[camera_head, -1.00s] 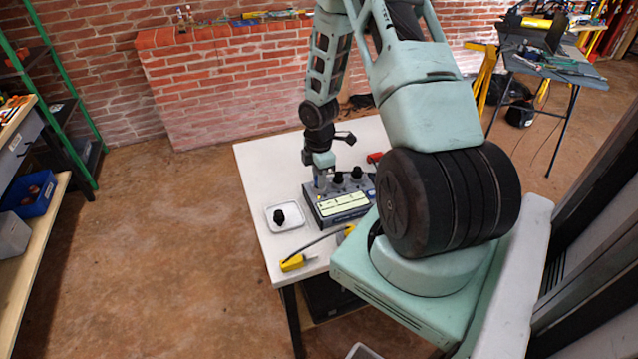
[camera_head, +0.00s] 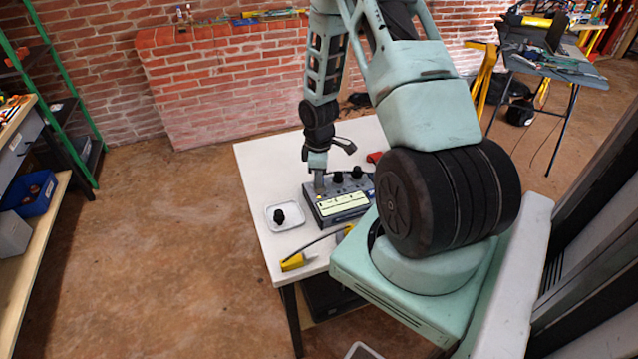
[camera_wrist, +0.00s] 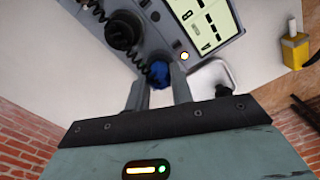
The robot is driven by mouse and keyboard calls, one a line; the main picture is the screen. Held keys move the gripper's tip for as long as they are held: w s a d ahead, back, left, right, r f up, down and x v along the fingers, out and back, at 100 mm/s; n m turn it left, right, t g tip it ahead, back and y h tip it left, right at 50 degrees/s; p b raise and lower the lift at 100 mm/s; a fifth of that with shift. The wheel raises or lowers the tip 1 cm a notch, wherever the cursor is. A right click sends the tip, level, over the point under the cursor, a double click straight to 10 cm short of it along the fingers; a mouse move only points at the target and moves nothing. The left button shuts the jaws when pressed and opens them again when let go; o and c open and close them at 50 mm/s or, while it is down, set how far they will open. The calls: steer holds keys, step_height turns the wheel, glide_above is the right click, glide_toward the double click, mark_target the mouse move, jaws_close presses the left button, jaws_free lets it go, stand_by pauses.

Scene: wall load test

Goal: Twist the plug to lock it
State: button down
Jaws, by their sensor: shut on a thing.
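The blue plug (camera_wrist: 160,74) shows between my fingertips in the wrist view, against the edge of a grey-blue test box (camera_wrist: 240,38). My gripper (camera_wrist: 158,84) is shut on it. In the head view my gripper (camera_head: 319,188) points down at the left end of the box (camera_head: 345,216), and the plug is hidden there. How far the plug is turned cannot be told. A black plug with a coiled cord (camera_wrist: 122,32) sits on the box beside the blue one.
A white tray (camera_head: 270,226) with a black knob-like piece (camera_head: 279,215) lies left of the box. A yellow tool (camera_head: 293,262) with a dark cable lies in front. A red object (camera_head: 375,157) lies behind. The white table's (camera_head: 262,180) left side is mostly clear.

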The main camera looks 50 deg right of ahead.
steer(key=shift+m, duration=1.4)
steer(key=m, duration=0.2)
steer(key=shift+m, duration=0.4)
steer(key=c, duration=1.4)
jaws_free()
steer(key=shift+r+p, duration=2.8)
steer(key=shift+r, duration=0.75)
